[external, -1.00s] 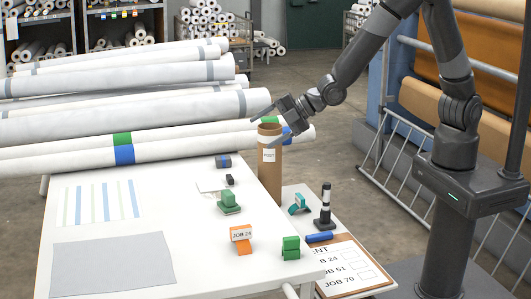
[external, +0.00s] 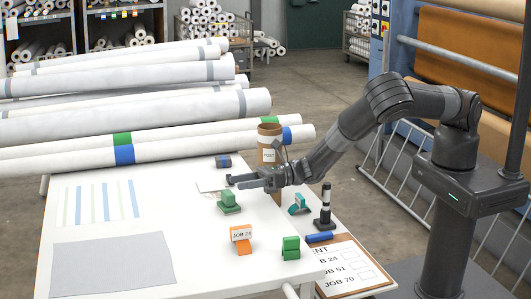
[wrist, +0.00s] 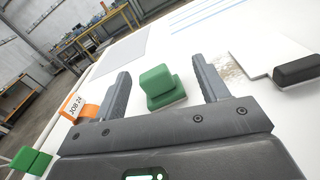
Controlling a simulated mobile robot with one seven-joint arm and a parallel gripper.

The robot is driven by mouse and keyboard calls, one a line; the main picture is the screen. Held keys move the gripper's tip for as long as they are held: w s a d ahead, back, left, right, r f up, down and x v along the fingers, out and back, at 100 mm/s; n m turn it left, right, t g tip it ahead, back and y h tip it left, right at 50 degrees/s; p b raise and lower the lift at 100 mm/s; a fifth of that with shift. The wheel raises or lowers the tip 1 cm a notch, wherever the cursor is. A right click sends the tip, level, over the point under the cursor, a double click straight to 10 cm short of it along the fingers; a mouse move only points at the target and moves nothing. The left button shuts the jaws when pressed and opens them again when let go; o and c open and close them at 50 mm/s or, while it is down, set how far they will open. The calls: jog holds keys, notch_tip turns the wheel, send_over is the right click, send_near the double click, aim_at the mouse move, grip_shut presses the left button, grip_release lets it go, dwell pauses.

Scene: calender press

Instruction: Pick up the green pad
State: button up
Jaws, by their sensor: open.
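A green pad (external: 229,202), a small upright block on a wider flat green base, stands on the white table. In the wrist view the green pad (wrist: 160,87) is ahead of my gripper, framed between its two fingers. My gripper (external: 235,181) is open and empty, low over the table, its fingers pointing left. It appears just behind the green pad in the external view. In the wrist view my gripper (wrist: 163,75) shows a finger on each side of the pad, with a gap on both sides. I cannot tell whether the fingertips reach past it.
Another green block (external: 290,248) sits near the table's front right edge. An orange stand labelled JOB 24 (external: 241,233) is nearby. A black-handled white piece (wrist: 297,70) lies right of the fingers. A cardboard tube (external: 268,150) stands upright behind my gripper. Long white rolls (external: 60,155) lie at the back.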

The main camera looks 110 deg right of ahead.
aim_at(223, 194)
jog(key=a+f+n+y, duration=0.1)
jog(key=n, duration=0.1)
jog(key=n+y, duration=0.1)
jog(key=shift+s+a+f+n, duration=0.15)
jog(key=shift+a+f+n, duration=0.2)
jog(key=shift+f+n, duration=0.05)
jog(key=w, duration=0.7)
jog(key=shift+w+a, duration=0.15)
jog(key=shift+a, duration=0.2)
jog(key=c, duration=1.1)
